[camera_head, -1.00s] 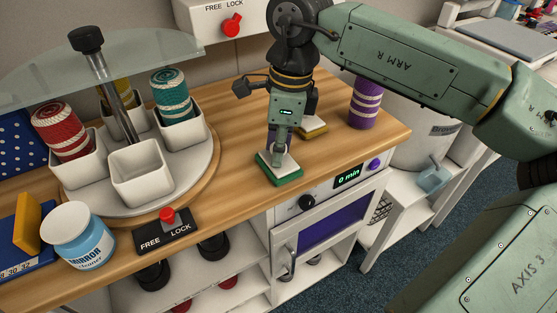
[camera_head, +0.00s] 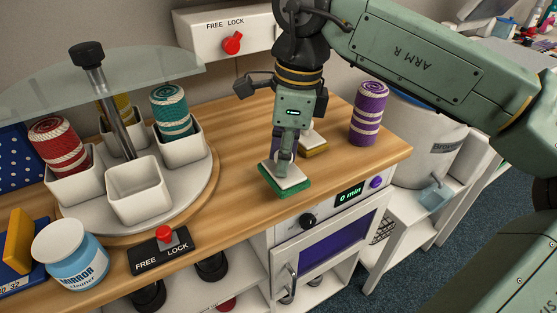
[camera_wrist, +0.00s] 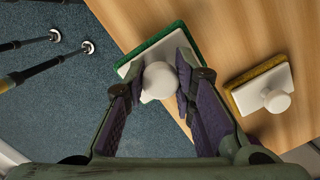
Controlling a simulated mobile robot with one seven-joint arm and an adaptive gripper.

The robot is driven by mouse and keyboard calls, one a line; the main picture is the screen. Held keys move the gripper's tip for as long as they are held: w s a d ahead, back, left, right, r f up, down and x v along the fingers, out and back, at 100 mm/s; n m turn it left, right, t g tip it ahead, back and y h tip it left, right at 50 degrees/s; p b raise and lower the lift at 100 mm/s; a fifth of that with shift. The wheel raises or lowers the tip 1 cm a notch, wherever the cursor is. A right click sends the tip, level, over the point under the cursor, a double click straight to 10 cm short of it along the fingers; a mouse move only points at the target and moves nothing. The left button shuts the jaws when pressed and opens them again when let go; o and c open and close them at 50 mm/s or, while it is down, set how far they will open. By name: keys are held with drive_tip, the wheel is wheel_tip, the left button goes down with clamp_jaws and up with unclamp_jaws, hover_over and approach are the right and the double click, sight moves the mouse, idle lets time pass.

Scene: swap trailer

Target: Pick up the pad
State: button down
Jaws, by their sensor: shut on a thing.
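A green pad (camera_head: 290,190) with a white backing plate is under my gripper near the front edge of the wooden counter, above the oven. My gripper (camera_head: 285,158) points down and is shut on the pad's round white knob. In the wrist view the knob of this green pad (camera_wrist: 150,53) sits between the two fingers. There the plate's corner shows past the counter edge, over the floor. I cannot tell for sure whether the pad touches the counter or hangs just above it. A second, yellow pad (camera_wrist: 257,85) with a white knob lies on the counter beside it.
A purple roll (camera_head: 369,114) stands behind to the right. A round carousel (camera_head: 206,180) with white cups, rolls and a glass top stands to the left. A lock switch (camera_head: 160,250) and a jar (camera_head: 70,255) are at the front left. Bare counter (camera_head: 235,150) lies between.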

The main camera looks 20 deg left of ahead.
drive_tip(key=s+d+r+b, duration=0.1)
drive_tip(key=s+d+b, duration=0.1)
drive_tip(key=s+d, duration=0.7)
drive_tip(key=shift+s+d+r+b, duration=0.15)
drive_tip(key=shift+s+d+b, duration=0.2)
drive_tip(key=shift+d, duration=0.4)
drive_tip(key=shift+w, duration=0.1)
drive_tip(key=c, duration=1.9)
unclamp_jaws()
drive_tip(key=c, duration=2.9)
unclamp_jaws()
